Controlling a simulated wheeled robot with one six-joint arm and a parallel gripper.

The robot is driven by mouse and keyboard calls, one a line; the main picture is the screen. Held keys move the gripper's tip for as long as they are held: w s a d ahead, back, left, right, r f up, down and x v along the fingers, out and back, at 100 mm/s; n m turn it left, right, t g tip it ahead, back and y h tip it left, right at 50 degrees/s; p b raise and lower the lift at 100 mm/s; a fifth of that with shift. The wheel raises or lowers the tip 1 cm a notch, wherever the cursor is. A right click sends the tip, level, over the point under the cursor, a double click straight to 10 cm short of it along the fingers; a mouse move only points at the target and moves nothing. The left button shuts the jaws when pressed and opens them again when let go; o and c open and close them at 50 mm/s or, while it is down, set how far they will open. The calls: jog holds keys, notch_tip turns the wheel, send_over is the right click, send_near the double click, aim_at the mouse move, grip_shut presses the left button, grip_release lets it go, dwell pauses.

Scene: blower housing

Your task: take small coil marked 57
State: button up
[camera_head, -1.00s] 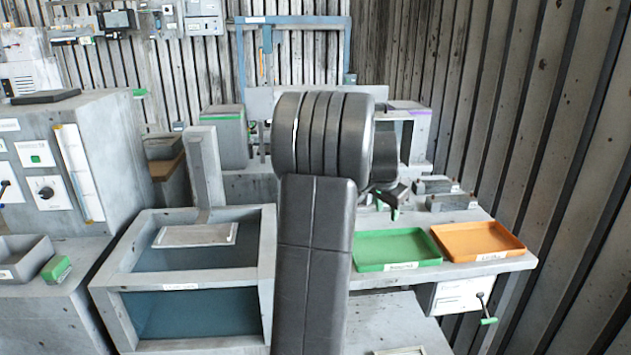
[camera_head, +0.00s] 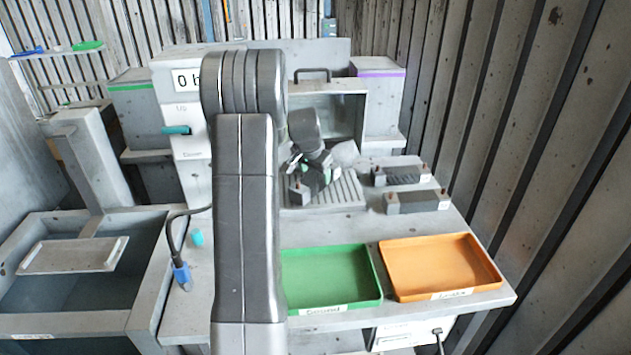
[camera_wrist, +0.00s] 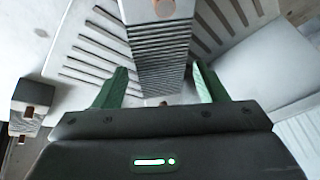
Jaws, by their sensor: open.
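My gripper (camera_wrist: 160,82) is open, its two green fingers apart on either side of the near end of a grey ribbed coil (camera_wrist: 158,62) with copper studs. I cannot tell whether they touch it. In the head view my gripper (camera_head: 313,170) is low over the slotted rack, and this coil (camera_head: 300,192) is partly hidden under it. Two more dark coils with copper studs, a rear one (camera_head: 402,175) and a front one (camera_head: 417,202), lie to the right. No number 57 is readable on any of them.
A green tray (camera_head: 330,280) and an orange tray (camera_head: 440,265) stand empty at the bench front. The slotted rack (camera_head: 345,195) stands before an open-fronted grey housing (camera_head: 360,95). A blue-tipped cable (camera_head: 181,275) lies left. My arm hides part of the bench.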

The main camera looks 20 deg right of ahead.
aim_at(316, 176)
jog(key=shift+x, duration=1.65)
jog(key=shift+s, duration=0.1)
jog(key=c, duration=1.3)
jog(key=shift+o, duration=0.2)
jog(key=shift+s+a+r, duration=0.1)
jog(key=shift+s+r, duration=0.2)
jog(key=shift+s, duration=0.05)
notch_tip(316, 176, up, 7)
jog(key=shift+s+f+b, duration=0.15)
jog(key=shift+f+b, duration=0.05)
jog(key=shift+b, duration=0.45)
jog(key=s+a+b, duration=0.2)
jog(key=s, duration=0.7)
jog(key=s+a+b, duration=0.1)
jog(key=s+a, duration=0.1)
jog(key=s, duration=0.7)
jog(key=shift+a+b, duration=0.35)
jog(key=shift+a, duration=0.05)
jog(key=shift+s+f, duration=0.1)
jog(key=shift+s, duration=0.05)
